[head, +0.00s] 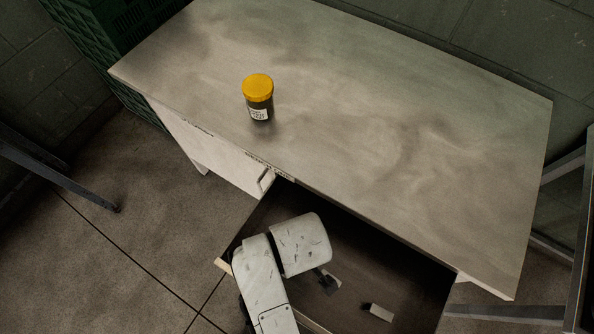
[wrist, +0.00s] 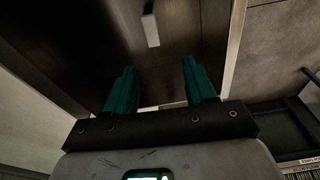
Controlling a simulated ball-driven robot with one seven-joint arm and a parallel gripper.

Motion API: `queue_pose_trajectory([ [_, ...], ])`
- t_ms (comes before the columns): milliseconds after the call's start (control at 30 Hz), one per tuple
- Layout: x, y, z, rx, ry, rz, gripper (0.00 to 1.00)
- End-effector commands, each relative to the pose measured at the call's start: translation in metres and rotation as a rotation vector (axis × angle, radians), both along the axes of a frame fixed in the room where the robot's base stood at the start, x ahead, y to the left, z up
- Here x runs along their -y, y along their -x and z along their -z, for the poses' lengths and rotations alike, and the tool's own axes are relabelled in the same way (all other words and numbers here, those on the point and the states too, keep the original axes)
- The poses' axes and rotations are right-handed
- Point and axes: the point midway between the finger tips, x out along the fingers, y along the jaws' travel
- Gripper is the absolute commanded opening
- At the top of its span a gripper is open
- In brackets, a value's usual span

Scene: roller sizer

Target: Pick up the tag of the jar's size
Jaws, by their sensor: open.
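The jar (head: 259,99), dark with a yellow lid and a white label, stands upright on the worktop; its label print is too small to read. A small pale tag (head: 381,312) lies in the open drawer (head: 395,275) below. In the wrist view one pale tag (wrist: 151,29) lies ahead of my gripper (wrist: 156,66), roughly between its lines of reach. The two teal fingers are apart with nothing between them. In the head view my white arm hides part of the drawer, and I cannot tell whether a pale patch by the wrist is another tag.
The metal worktop (head: 400,130) overhangs the back of the drawer. A closed drawer with a handle (head: 266,180) sits to the left. Green crates (head: 130,30) stand at the back left. The worktop is clear apart from the jar.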

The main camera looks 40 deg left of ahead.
Motion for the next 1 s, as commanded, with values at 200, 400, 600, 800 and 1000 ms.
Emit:
queue_pose_trajectory([
  [200,0.000,0.000,0.030,0.000,0.000,0.001,0.55],
  [400,0.000,0.000,0.055,0.000,0.000,0.001,0.55],
  [600,0.000,0.000,0.068,0.000,0.000,0.001,0.55],
  [800,-0.003,0.001,0.093,-0.002,0.003,0.000,0.55],
  [1000,-0.008,0.001,0.116,-0.001,0.001,0.000,0.55],
])
